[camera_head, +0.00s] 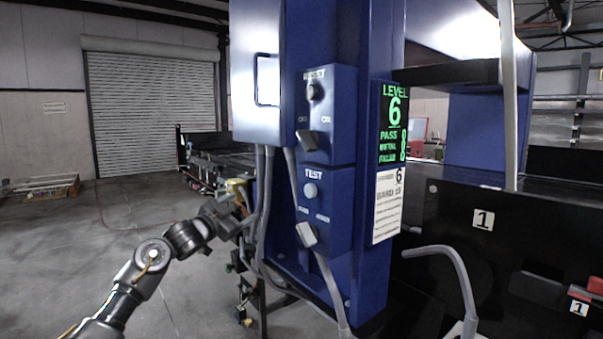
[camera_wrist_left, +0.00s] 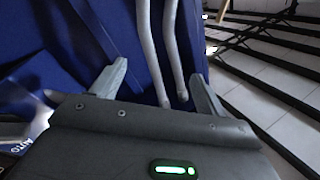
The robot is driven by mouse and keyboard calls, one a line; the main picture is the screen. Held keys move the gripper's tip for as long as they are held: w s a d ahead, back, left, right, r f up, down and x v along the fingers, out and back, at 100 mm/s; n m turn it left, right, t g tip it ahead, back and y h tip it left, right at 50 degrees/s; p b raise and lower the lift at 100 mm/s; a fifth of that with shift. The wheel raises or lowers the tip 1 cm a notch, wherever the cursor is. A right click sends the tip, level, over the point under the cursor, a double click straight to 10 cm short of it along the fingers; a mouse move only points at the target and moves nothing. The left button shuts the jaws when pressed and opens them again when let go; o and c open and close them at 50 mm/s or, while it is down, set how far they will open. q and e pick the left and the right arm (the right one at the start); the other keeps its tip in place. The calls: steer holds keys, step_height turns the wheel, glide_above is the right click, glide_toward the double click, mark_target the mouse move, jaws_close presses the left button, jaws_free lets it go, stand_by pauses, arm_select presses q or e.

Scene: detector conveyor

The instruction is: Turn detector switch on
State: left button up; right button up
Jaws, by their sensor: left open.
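The blue detector column carries an upper switch box (camera_head: 330,115) with a dark knob (camera_head: 314,91) and a grey lever switch (camera_head: 309,140). A lower box marked TEST (camera_head: 338,205) has a pale round button (camera_head: 311,190) and a light grey lever switch (camera_head: 307,234). My right gripper is not in view.
Grey cables (camera_head: 265,190) hang down the column's left side by my gripper. A bent grey pipe (camera_head: 445,252) rises at lower right. A green-lit display (camera_head: 393,122) is on the column's right. The black conveyor (camera_head: 540,225) stands right. Floor is open at left.

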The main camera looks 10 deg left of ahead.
arm_select(q)
steer(key=s+d+r+m+g+h, duration=0.1)
steer(key=s+d+r+m+h, duration=0.15)
steer(key=s+r, duration=0.5)
steer(key=s+d+r+m+g+h+p, duration=0.1)
steer(key=s+d+r+m+h, duration=0.2)
steer(key=r, duration=0.7)
steer(key=s+d+r+m+g+h, duration=0.1)
steer(key=s+d+r+m, duration=0.2)
steer(key=s+r, duration=0.45)
steer(key=n+g, duration=0.1)
steer(key=g, duration=0.1)
glide_toward(303, 140)
steer(key=shift+y, duration=0.45)
steer(key=p+x, duration=0.1)
steer(key=x, duration=0.2)
steer(key=p+x, duration=0.1)
steer(key=x, duration=0.2)
steer(key=r+p+x, duration=0.1)
steer(key=p+x, duration=0.1)
steer(key=shift+w+d, duration=0.2)
steer(key=shift+d, duration=0.2)
steer(key=shift+w+d+f, duration=0.15)
steer(key=shift+w+d, duration=0.1)
steer(key=shift+w, duration=0.1)
steer(key=c, duration=1)
